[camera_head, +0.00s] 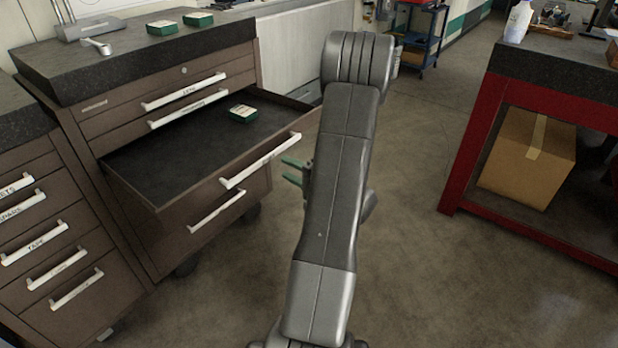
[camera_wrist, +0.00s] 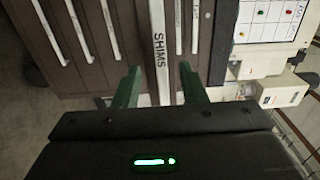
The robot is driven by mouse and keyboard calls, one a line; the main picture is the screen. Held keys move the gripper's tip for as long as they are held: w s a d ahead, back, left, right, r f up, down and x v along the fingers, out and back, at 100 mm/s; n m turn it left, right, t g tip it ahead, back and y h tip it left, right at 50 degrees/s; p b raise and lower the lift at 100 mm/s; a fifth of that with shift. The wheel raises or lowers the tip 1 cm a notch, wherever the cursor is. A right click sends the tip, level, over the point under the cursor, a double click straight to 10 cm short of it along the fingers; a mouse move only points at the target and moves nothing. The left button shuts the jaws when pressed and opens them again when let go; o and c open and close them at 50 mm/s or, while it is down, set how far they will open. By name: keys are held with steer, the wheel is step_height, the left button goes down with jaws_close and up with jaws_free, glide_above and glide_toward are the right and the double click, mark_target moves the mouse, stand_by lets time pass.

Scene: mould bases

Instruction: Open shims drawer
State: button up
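The drawer with the long white handle (camera_head: 260,160) is pulled well out of the brown cabinet (camera_head: 150,262). Its dark tray (camera_head: 180,160) shows, with a small green box (camera_head: 243,113) in it. In the wrist view a white handle (camera_wrist: 160,50) reads SHIMS; the label on the open drawer is too small to read in the head view. My gripper (camera_head: 292,172) is just right of the open drawer's handle. In the wrist view my gripper (camera_wrist: 160,78) is open, its green fingers either side of the SHIMS handle with gaps between.
Two green boxes (camera_head: 163,27) (camera_head: 198,19) and a small metal part (camera_head: 97,46) are on the cabinet's dark top. Another drawer unit (camera_head: 50,250) stands at left. A red-framed bench (camera_head: 470,150) with a cardboard box (camera_head: 527,160) is at right. Floor between is clear.

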mark_target(268, 159)
steer(key=v, duration=0.6)
steer(key=shift+s+d, duration=0.2)
steer(key=shift+d, duration=0.05)
steer(key=shift+a, duration=0.1)
steer(key=x, duration=1.3)
steer(key=shift+w+a+b, duration=0.25)
steer(key=shift+w+b, duration=0.05)
steer(key=shift+b, duration=0.1)
